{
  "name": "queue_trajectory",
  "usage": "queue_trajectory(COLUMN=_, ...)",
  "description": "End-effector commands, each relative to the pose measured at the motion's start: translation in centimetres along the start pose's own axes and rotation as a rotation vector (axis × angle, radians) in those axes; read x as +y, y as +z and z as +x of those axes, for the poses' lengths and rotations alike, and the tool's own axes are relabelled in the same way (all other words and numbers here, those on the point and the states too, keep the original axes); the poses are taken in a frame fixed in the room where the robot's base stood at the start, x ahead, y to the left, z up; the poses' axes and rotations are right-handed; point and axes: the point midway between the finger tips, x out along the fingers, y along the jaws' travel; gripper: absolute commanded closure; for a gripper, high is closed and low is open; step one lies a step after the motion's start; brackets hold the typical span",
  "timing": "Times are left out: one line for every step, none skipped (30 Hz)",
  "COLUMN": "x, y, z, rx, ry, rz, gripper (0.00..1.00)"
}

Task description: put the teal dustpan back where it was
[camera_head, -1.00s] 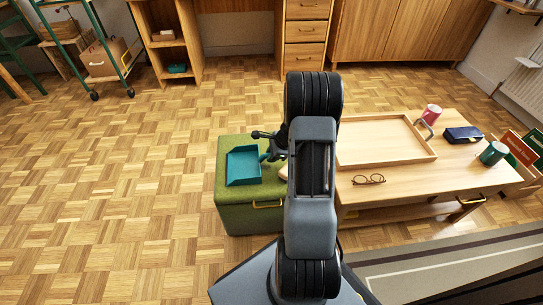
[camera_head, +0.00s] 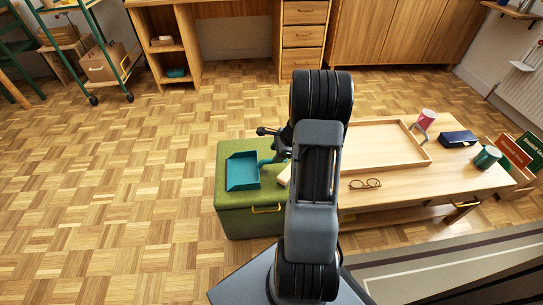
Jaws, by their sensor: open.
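The teal dustpan (camera_head: 243,171) lies flat on top of the green ottoman (camera_head: 230,207), its handle side pointing right toward my gripper. My gripper (camera_head: 268,146) is above the ottoman's right part, just right of and behind the pan. It is open, and part of it is hidden behind my own arm. I cannot tell whether a finger touches the dustpan's handle, which is partly hidden there.
A low wooden table (camera_head: 440,178) stands right of the ottoman. Open parquet floor (camera_head: 120,190) lies to the left.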

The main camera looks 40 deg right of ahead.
Motion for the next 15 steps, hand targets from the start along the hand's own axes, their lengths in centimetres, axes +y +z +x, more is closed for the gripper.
queue_trajectory(x=-0.1, y=0.1, z=-1.4, rx=0.001, ry=-0.002, rz=0.0, gripper=0.52)
queue_trajectory(x=-0.1, y=0.1, z=-1.9, rx=0.001, ry=-0.002, rz=0.0, gripper=0.52)
queue_trajectory(x=-0.1, y=0.1, z=-2.6, rx=0.0, ry=-0.002, rz=0.0, gripper=0.52)
queue_trajectory(x=-0.1, y=0.1, z=-3.0, rx=0.0, ry=-0.002, rz=0.0, gripper=0.52)
queue_trajectory(x=-0.1, y=0.1, z=-3.4, rx=0.001, ry=-0.001, rz=0.0, gripper=0.52)
queue_trajectory(x=0.0, y=0.1, z=-3.9, rx=0.001, ry=-0.001, rz=0.0, gripper=0.52)
queue_trajectory(x=0.0, y=0.1, z=-4.3, rx=0.001, ry=-0.001, rz=-0.001, gripper=0.52)
queue_trajectory(x=0.0, y=0.1, z=-4.6, rx=0.0, ry=-0.001, rz=-0.001, gripper=0.52)
queue_trajectory(x=0.0, y=0.1, z=-5.0, rx=0.0, ry=0.0, rz=-0.001, gripper=0.52)
queue_trajectory(x=0.0, y=0.1, z=-5.2, rx=0.0, ry=0.0, rz=-0.001, gripper=0.52)
queue_trajectory(x=0.0, y=0.1, z=-5.4, rx=0.0, ry=0.0, rz=-0.004, gripper=0.52)
queue_trajectory(x=0.1, y=0.4, z=-5.7, rx=0.001, ry=0.003, rz=-0.019, gripper=0.52)
queue_trajectory(x=0.1, y=0.9, z=-6.0, rx=0.003, ry=0.005, rz=-0.042, gripper=0.52)
queue_trajectory(x=0.2, y=1.6, z=-6.3, rx=0.006, ry=0.01, rz=-0.076, gripper=0.52)
queue_trajectory(x=0.6, y=2.8, z=-6.8, rx=0.011, ry=0.019, rz=-0.143, gripper=0.52)
